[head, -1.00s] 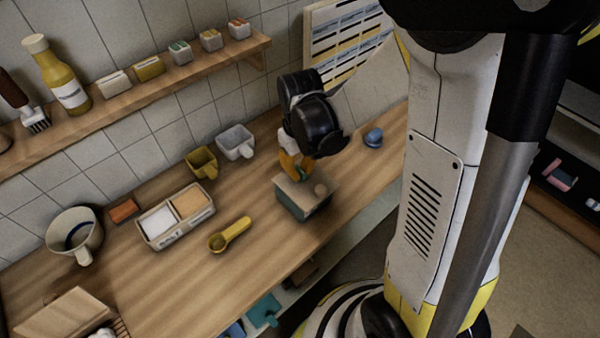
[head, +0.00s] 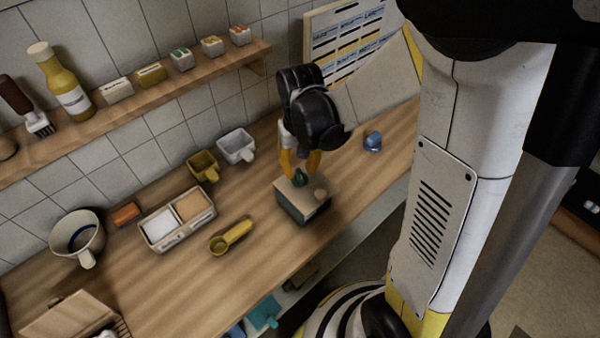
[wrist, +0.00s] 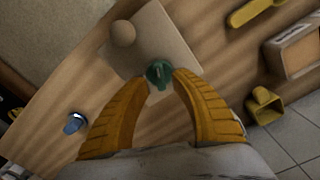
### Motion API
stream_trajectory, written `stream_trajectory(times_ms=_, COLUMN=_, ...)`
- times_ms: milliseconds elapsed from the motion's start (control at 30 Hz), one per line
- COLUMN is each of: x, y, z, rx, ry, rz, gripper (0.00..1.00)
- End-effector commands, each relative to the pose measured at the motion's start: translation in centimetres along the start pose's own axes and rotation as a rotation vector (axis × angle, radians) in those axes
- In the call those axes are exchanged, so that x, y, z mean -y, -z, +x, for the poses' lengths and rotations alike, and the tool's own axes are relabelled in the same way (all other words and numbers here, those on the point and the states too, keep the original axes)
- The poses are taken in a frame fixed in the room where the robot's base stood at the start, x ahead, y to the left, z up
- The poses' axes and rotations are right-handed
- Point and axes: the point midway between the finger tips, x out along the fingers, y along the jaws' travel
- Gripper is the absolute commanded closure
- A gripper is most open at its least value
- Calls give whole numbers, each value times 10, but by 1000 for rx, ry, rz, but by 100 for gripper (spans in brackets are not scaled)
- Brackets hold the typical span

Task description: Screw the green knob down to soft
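The green knob (head: 300,178) stands on the pale top of a dark green box (head: 304,212) on the counter. A round wooden knob (head: 320,194) sits beside it on the same top. My gripper (head: 301,169) is above the box with its yellow fingers apart, one on each side of the green knob. The wrist view shows the green knob (wrist: 159,74) between and just beyond the fingertips, with the wooden knob (wrist: 122,33) farther off. Contact between fingers and knob is not clear. No soft marking is readable.
A yellow scoop (head: 231,238) and a two-part tray (head: 177,222) lie left of the box. Yellow (head: 203,166) and white (head: 237,146) cups stand by the wall. A small blue item (head: 373,141) is to the right. Bare counter surrounds the box.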

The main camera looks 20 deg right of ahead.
Motion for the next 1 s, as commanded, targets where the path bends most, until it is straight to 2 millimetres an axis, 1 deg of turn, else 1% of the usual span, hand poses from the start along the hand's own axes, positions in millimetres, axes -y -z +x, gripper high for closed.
stream_trajectory(times_ms=33, x=0, y=0, z=-10, rx=0, ry=0, rz=0, gripper=71)
stream_trajectory(times_ms=500, x=0, y=0, z=-60, rx=0, ry=0, rz=0, gripper=71)
stream_trajectory(times_ms=600, x=0, y=0, z=-63, rx=0, ry=0, rz=0, gripper=71)
stream_trajectory(times_ms=1000, x=0, y=0, z=-62, rx=0, ry=0, rz=0, gripper=71)
